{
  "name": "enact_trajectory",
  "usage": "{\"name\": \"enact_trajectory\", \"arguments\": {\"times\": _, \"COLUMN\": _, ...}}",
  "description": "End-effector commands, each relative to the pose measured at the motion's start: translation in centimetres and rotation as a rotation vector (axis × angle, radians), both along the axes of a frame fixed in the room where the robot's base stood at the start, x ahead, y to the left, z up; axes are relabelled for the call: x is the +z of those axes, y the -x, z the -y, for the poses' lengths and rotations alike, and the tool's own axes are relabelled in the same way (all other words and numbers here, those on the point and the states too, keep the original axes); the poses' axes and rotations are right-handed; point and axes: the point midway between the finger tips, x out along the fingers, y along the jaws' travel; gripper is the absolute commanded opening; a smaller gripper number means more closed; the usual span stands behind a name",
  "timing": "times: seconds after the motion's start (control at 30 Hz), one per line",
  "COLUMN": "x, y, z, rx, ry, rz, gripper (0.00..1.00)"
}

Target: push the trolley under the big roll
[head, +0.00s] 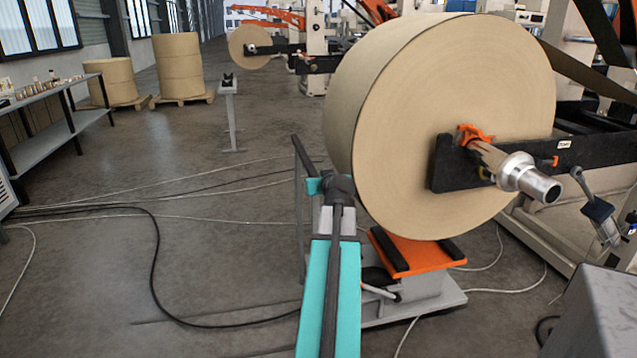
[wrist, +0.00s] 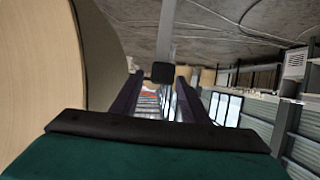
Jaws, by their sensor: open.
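The big roll (head: 455,110) of brown kraft paper hangs on a shaft at right in the head view; its side fills the left of the wrist view (wrist: 35,60). The trolley has an orange top (head: 417,252) with black strips and a grey base (head: 425,298). The top shows at the roll's lower edge; how far it reaches beneath is hidden. A dark handle bar (head: 304,156) rises at the trolley's left. My gripper (wrist: 155,95) is open, with a grey post and black block (wrist: 163,72) showing between its fingers. Contact cannot be told. In the head view my arm hides the fingers.
Cables (head: 155,260) cross the floor at left. A bench (head: 60,135) stands at far left, with stacked rolls (head: 180,65) on pallets behind. A grey stand (head: 230,115) is beyond the trolley. A black support arm (head: 590,153) holds the roll's shaft. A grey box (head: 597,315) is at front right.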

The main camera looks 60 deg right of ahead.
Motion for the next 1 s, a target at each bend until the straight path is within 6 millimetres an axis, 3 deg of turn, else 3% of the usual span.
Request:
{"name": "enact_trajectory", "arguments": {"times": 0.6, "x": 2.7, "y": 4.3, "z": -5.1, "rx": 0.000, "ry": 0.001, "rz": 0.002, "gripper": 0.41}}
{"name": "enact_trajectory", "arguments": {"times": 1.0, "x": 3.6, "y": 6.0, "z": -7.1, "rx": 0.002, "ry": 0.002, "rz": 0.002, "gripper": 0.41}}
